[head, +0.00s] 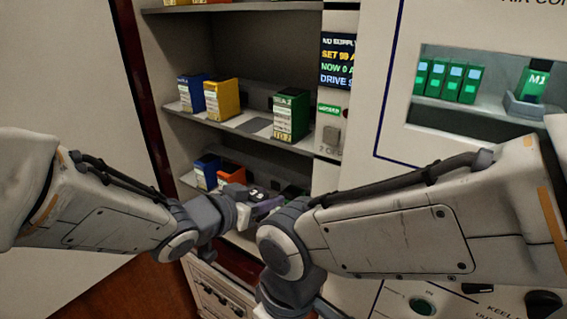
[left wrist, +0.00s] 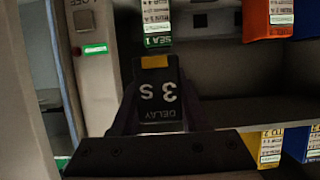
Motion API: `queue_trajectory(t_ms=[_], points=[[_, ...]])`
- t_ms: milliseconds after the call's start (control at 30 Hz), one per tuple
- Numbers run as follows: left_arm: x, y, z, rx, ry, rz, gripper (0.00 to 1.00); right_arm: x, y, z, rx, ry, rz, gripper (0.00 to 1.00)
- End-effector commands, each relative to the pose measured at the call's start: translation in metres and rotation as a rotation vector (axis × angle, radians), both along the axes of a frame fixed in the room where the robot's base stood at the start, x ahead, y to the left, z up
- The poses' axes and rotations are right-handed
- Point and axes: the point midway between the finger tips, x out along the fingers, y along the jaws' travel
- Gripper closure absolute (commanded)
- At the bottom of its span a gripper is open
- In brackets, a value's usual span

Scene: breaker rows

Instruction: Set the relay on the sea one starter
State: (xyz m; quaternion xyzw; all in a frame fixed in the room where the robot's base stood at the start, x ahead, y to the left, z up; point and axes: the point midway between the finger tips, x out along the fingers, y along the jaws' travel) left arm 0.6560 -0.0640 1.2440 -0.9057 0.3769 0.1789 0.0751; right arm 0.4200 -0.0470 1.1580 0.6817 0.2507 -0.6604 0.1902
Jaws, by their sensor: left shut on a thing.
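My left gripper (head: 262,206) is shut on a dark relay (head: 257,194) in front of the lower shelf. In the left wrist view, the relay (left wrist: 158,97) reads "DELAY 3 S" upside down and has a yellow patch at its far end. The left gripper (left wrist: 157,112) grips it from both sides. The sea one starter (left wrist: 157,22), a box with a white label and a green "SEA 1" strip, shows just beyond the relay. I cannot tell whether they touch. In the head view my arms and the relay mostly hide it. My right gripper is out of view.
An orange box (head: 231,174) and a blue box (head: 207,171) stand on the lower shelf. Blue, yellow (head: 222,99) and green (head: 291,115) boxes stand on the shelf above. A display (head: 338,62) reads "NO SUPPLY". Green relays (head: 446,80) sit in a recess at right.

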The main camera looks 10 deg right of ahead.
Motion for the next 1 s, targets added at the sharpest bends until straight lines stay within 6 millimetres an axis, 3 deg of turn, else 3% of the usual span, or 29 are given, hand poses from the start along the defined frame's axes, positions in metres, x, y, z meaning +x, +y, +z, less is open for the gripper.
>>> queue_trajectory(t_ms=[100, 300, 533, 733, 833, 1000], points=[[0.023, -0.026, -0.001, 0.002, 0.004, -0.004, 1.00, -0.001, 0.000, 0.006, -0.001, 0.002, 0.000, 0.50], [0.052, -0.054, -0.001, 0.000, 0.002, -0.001, 1.00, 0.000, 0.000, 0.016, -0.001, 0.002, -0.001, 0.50], [0.066, -0.068, -0.001, 0.000, 0.001, -0.001, 1.00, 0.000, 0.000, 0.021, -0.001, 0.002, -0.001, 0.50], [0.090, -0.092, -0.001, 0.000, 0.002, -0.001, 1.00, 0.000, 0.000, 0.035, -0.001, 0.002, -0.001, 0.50], [0.088, -0.089, -0.015, 0.002, 0.006, 0.001, 1.00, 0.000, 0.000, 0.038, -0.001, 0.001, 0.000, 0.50], [0.088, -0.089, -0.017, 0.000, 0.000, 0.000, 1.00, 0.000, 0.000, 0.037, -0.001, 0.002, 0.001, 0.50]])
